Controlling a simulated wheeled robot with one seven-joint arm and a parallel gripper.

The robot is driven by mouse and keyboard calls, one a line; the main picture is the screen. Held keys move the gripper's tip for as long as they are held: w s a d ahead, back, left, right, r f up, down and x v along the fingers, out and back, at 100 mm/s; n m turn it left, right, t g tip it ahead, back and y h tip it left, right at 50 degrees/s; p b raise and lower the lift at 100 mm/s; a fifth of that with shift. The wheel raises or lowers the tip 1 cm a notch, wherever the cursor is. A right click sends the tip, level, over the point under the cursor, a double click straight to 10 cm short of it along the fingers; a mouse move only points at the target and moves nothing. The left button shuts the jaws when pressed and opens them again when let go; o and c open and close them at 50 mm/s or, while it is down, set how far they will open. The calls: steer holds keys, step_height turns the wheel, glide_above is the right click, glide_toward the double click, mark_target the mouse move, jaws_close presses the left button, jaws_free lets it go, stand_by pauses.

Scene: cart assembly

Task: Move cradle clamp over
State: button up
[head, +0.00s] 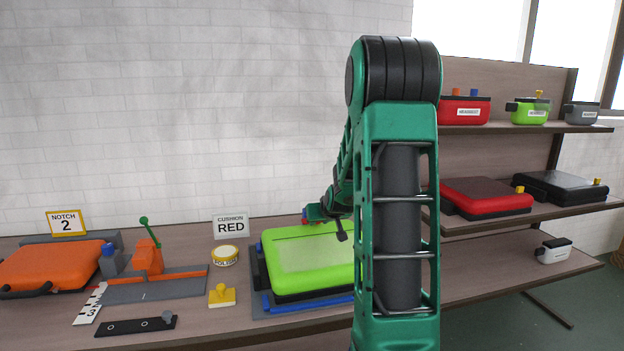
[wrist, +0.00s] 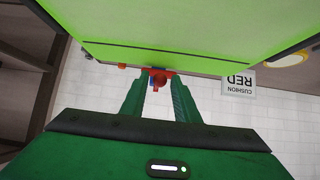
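The lime green case (head: 300,262) lies flat on a grey cradle with blue rails (head: 310,301). A small red and blue piece, which looks like the cradle clamp (head: 304,219), is at the back of the case. In the wrist view the clamp (wrist: 159,78) shows red-orange with a blue part, right at the fingertips of my gripper (wrist: 161,82). My gripper (head: 315,212) is low behind the case in the head view. Its fingers are apart, one on each side of the clamp. Whether they press on it is not clear. My arm hides the right end of the case.
A sign reading CUSHION RED (head: 230,227), a round polish tin (head: 225,256) and a yellow stamp-like piece (head: 222,296) stand left of the cradle. An orange case (head: 55,267) and an orange-grey fixture (head: 155,285) are farther left. Shelves (head: 520,205) with cases stand at right.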

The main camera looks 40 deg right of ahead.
steer(key=shift+w+d+f, duration=0.1)
steer(key=shift+w+f, duration=0.1)
steer(key=c, duration=0.6)
steer(key=shift+r, duration=0.1)
steer(key=shift+w+d+r, duration=0.1)
steer(key=shift+w+r, duration=0.05)
steer(key=shift+r, duration=0.6)
steer(key=shift+w+d+r, duration=0.1)
steer(key=shift+w+r, duration=0.1)
steer(key=shift+r, duration=0.5)
steer(key=shift+w+d+r, duration=0.1)
steer(key=shift+w+r, duration=0.05)
steer(key=shift+r, duration=0.6)
steer(key=shift+w+d+r, duration=0.2)
steer(key=shift+w+r, duration=0.1)
steer(key=shift+r, duration=0.35)
steer(key=shift+w+d+r, duration=0.2)
steer(key=shift+w+r, duration=0.15)
steer(key=shift+r, duration=0.25)
steer(key=shift+w+d+r, duration=0.2)
steer(key=shift+w+r, duration=0.1)
steer(key=shift+r, duration=0.35)
steer(key=shift+r, duration=0.1)
